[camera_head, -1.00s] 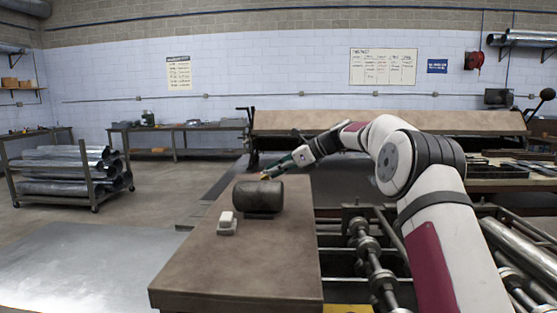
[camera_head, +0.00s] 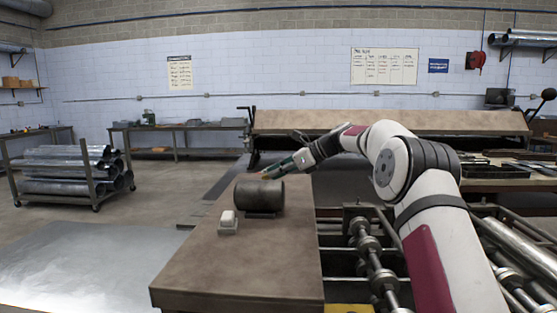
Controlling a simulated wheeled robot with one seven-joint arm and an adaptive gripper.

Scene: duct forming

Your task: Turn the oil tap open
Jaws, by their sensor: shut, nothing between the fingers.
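A dark, barrel-like cylinder (camera_head: 259,197) lies on its side on the brown bench top (camera_head: 230,260). No tap handle can be made out on it; a tap may be hidden or too small to see. My gripper (camera_head: 268,175) is just above and behind the cylinder's top edge, pointing down to the left. Its fingers are shut and hold nothing. I cannot tell whether the fingertips touch anything behind the cylinder.
A small box with a white top (camera_head: 228,222) stands on the bench in front of the cylinder. Rollers and shafts (camera_head: 372,255) lie right of the bench, under my arm. A cart of metal ducts (camera_head: 70,172) stands at left.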

